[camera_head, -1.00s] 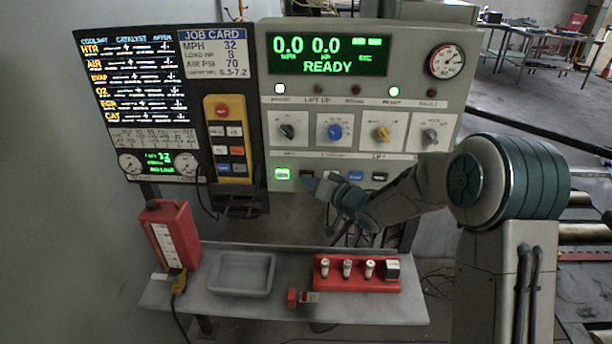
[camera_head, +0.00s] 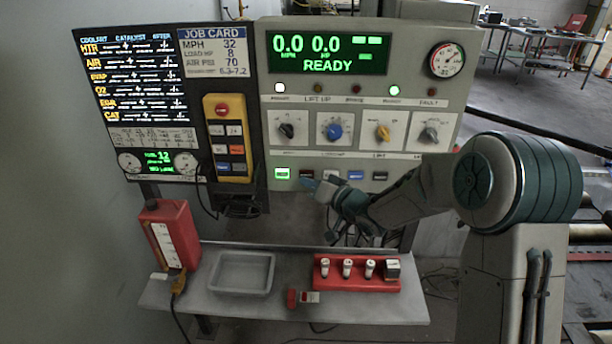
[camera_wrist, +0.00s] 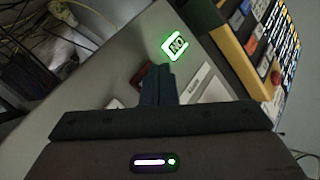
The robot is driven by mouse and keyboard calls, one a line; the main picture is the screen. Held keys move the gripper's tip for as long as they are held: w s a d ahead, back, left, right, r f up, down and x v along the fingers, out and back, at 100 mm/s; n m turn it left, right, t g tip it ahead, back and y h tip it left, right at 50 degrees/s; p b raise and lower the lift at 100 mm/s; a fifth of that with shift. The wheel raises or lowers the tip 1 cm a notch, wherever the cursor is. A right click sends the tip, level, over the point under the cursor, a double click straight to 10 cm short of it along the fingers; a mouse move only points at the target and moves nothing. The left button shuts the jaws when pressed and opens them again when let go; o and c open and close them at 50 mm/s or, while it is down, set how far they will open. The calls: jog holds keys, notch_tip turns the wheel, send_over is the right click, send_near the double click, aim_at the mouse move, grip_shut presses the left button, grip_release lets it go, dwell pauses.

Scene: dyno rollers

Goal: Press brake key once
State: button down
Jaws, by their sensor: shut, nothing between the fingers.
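The console (camera_head: 362,105) carries a bottom row of keys. A green-lit key (camera_head: 282,173) is at the left, then a dark reddish key (camera_head: 306,173), a white one, a blue key (camera_head: 355,175) and a dark key (camera_head: 380,176). I cannot read which is marked brake. My gripper (camera_head: 312,185) is shut and empty, with its tips just below the dark reddish key. In the wrist view the fingertips (camera_wrist: 158,70) are beside that dark reddish key (camera_wrist: 140,74), near the green-lit key (camera_wrist: 175,45). Whether they touch it is unclear.
A yellow pendant (camera_head: 230,183) with buttons hangs left of the keys. Below, a shelf (camera_head: 220,307) holds a red container (camera_head: 170,235), a grey tray (camera_head: 242,290) and a red rack (camera_head: 357,287) with several small fittings.

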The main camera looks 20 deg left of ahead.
jog(key=s, duration=0.2)
jog(key=s+d+b, duration=0.1)
jog(key=s, duration=0.2)
jog(key=shift+d, duration=0.1)
jog(key=shift+w, duration=0.1)
dwell(0.6)
